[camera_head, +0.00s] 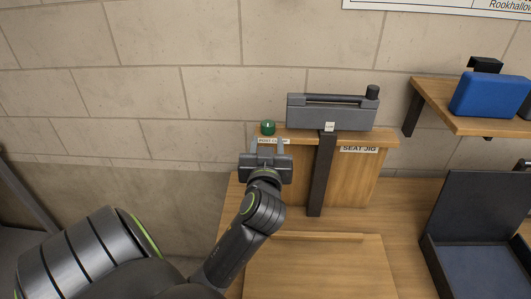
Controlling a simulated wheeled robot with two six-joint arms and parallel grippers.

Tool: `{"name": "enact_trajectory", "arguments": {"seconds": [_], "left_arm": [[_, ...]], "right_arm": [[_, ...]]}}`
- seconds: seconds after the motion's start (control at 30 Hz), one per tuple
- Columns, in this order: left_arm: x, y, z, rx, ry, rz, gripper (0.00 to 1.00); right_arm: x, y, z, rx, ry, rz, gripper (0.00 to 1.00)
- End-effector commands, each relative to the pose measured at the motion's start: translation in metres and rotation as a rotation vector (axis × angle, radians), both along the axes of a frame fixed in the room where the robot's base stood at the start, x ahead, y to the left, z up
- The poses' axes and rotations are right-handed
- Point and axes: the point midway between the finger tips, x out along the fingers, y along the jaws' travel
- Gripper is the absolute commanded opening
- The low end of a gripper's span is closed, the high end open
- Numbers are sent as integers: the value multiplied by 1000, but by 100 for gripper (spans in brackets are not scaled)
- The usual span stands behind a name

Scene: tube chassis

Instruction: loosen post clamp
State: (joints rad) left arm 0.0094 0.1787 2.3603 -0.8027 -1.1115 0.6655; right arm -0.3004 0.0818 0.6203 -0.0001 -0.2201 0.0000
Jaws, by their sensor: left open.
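A green knob (268,127) stands on the left end of the wooden jig's top ledge. A small label (274,141) below it seems to read "POST CLAMP", partly hidden by my gripper. My left gripper (267,147) is open and empty, its fingers pointing up toward the knob from just in front of the label. The fingertips are below the knob, and I cannot tell whether they touch the ledge. My right gripper is not in view.
The wooden jig (350,180) is labelled "SEAT JIG". A dark upright bar (320,178) runs down its front, and a grey fixture (310,117) sits on top. At right are a wooden shelf (447,112) with a blue case (487,95) and an open dark box (480,215).

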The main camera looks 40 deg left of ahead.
Motion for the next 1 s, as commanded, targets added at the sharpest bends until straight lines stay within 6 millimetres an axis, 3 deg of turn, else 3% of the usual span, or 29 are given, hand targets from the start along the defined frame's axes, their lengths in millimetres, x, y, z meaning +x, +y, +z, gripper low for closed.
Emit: {"name": "enact_trajectory", "arguments": {"seconds": [0.33, 0.5, 1.0], "left_arm": [[-34, -28, -2, -5, -2, 4, 42], [-44, -38, 0, -6, 3, 0, 42], [-55, -47, 1, 1, 0, 2, 42]], "right_arm": [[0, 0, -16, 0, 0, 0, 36], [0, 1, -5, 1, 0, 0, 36], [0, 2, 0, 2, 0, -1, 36]]}}
